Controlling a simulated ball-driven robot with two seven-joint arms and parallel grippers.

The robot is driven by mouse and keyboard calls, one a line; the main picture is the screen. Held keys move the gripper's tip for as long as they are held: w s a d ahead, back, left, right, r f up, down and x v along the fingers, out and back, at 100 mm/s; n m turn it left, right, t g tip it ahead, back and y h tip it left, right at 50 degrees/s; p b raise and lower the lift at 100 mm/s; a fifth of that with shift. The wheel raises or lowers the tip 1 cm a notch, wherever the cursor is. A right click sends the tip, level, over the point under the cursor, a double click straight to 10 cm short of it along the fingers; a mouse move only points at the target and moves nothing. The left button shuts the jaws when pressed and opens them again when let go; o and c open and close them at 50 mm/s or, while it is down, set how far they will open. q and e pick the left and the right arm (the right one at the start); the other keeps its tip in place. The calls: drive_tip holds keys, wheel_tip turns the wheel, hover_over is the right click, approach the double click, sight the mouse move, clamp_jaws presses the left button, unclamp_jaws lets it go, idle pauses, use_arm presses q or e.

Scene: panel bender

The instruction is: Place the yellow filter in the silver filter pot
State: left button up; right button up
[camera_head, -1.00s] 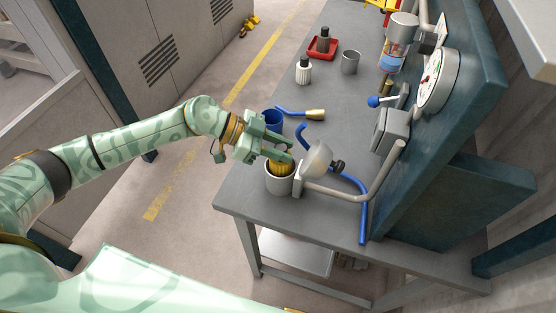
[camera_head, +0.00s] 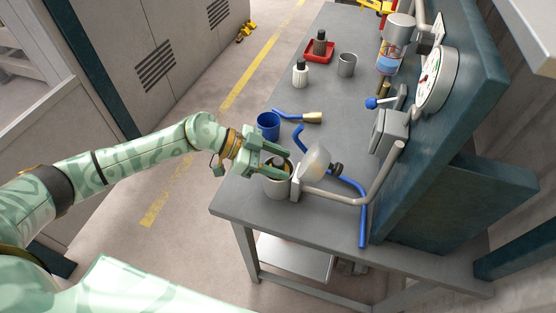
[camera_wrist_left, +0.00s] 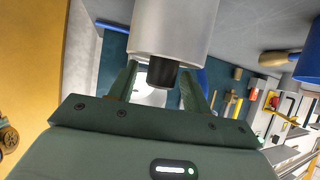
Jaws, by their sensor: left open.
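The silver filter pot (camera_head: 277,188) stands upright near the front-left edge of the grey table in the head view. My left gripper (camera_head: 281,161) is open at the pot's mouth, its fingers over the rim. A little of the yellow filter (camera_head: 271,163) seems to show inside the pot between the fingers; most of it is hidden by the gripper and the pot wall. In the left wrist view a large silver cylinder (camera_wrist_left: 172,30), likely the pot, fills the top, with a short dark cylinder (camera_wrist_left: 162,72) between the fingers. My right gripper is out of view.
A blue cup (camera_head: 268,126) stands just behind the gripper. A blue hose (camera_head: 361,215) runs to the table front. Bottles and a red tray (camera_head: 320,51) stand farther back.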

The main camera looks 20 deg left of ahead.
use_arm(q)
drive_tip(key=v, duration=1.2)
drive_tip(key=shift+r, duration=0.1)
